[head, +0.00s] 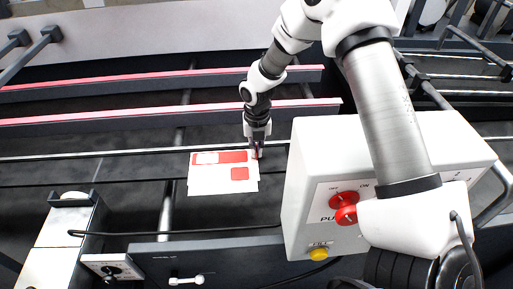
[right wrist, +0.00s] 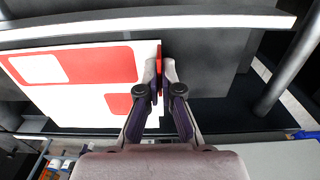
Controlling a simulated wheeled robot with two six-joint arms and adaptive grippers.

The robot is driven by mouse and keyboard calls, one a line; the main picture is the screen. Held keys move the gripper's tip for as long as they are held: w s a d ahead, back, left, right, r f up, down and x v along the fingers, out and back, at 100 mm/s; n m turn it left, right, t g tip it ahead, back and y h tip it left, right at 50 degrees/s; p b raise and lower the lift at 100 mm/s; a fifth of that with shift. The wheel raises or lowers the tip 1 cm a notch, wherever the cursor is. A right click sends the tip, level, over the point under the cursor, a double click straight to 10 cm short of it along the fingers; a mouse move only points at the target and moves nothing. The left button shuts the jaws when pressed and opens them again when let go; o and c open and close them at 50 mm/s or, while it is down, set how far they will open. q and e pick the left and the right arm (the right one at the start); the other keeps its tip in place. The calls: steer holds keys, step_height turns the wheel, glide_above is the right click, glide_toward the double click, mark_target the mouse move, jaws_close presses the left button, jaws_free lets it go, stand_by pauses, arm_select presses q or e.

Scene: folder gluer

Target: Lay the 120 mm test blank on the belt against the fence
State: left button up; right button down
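The test blank (head: 209,183), a flat white sheet with red panels, lies or hovers just over the dark belt area (head: 120,172). Its far edge is close to a thin pale rail, possibly the fence (head: 90,157); I cannot tell whether they touch. The blank also fills the left of the right wrist view (right wrist: 75,98). My right gripper (head: 257,151) is at the blank's right edge. In the wrist view its fingers (right wrist: 161,68) are nearly together, with a small red upright part of the blank between their tips. My left gripper is not in view.
A white control box (head: 305,190) with a red knob (head: 345,207) and yellow button (head: 319,254) stands close right of the blank. Two red-topped rails (head: 150,115) run behind. A black cable (head: 180,233) crosses in front. Left of the blank is clear.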

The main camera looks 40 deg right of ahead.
steer(key=shift+w+d, duration=0.3)
steer(key=shift+w, duration=0.15)
stand_by(0.4)
steer(key=c, duration=1.2)
jaws_free()
steer(key=shift+c, duration=0.2)
steer(key=shift+r, duration=0.1)
step_height(320, 180, up, 12)
steer(key=shift+p, duration=0.3)
